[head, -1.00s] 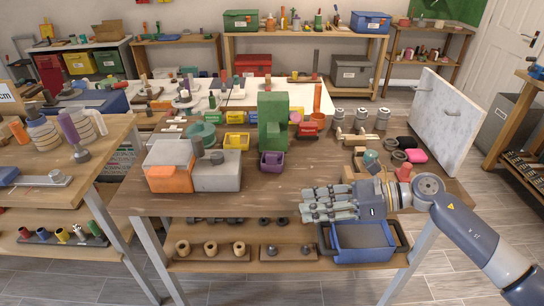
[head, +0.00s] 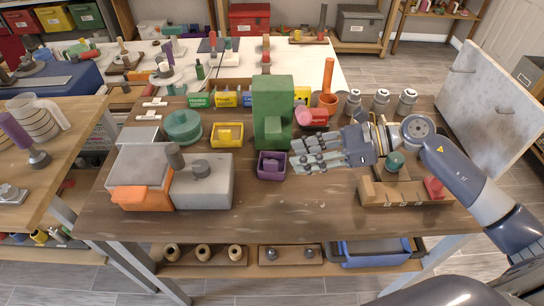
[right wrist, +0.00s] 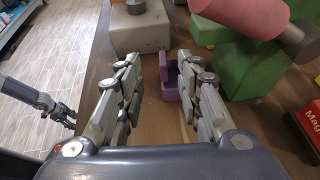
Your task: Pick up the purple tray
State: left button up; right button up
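The small purple tray (head: 271,175) stands on the wooden table in front of the green block, with something purple-grey inside it. My right gripper (head: 297,158) is open just to its right in the head view, fingers pointing toward it. In the right wrist view the tray (right wrist: 171,82) lies ahead between the open fingers of the right gripper (right wrist: 162,75), closer to the right finger, which hides part of it. No contact can be made out. My left gripper (right wrist: 62,113) shows small at the left of the right wrist view; its opening is unclear.
The tall green block (head: 272,105) stands right behind the tray. A yellow bin (head: 227,134) is behind left, and a grey and orange machine (head: 200,185) is at the left. A wooden holder (head: 405,190) is at the right. The table front is clear.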

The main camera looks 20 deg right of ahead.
aim_at(273, 162)
jog(key=x, duration=0.2)
jog(key=shift+w+a+p, duration=0.1)
jog(key=shift+a+p, duration=0.3)
jog(key=shift+w+a+f, duration=0.2)
jog(key=shift+a, duration=0.05)
jog(key=p+x, duration=0.1)
jog(key=x, duration=0.1)
jog(key=p+x, duration=0.1)
jog(key=x, duration=0.2)
jog(key=shift+w+d+f+p, duration=0.15)
jog(key=shift+w+f+p, duration=0.05)
jog(key=shift+f+p, duration=0.2)
jog(key=c, duration=0.3)
pick_arm(q)
jog(key=s+r, duration=0.3)
jog(key=shift+a+r, duration=0.25)
jog(key=shift+r, duration=0.15)
pick_arm(e)
grip_shut()
pick_arm(q)
jog(key=shift+w, duration=0.1)
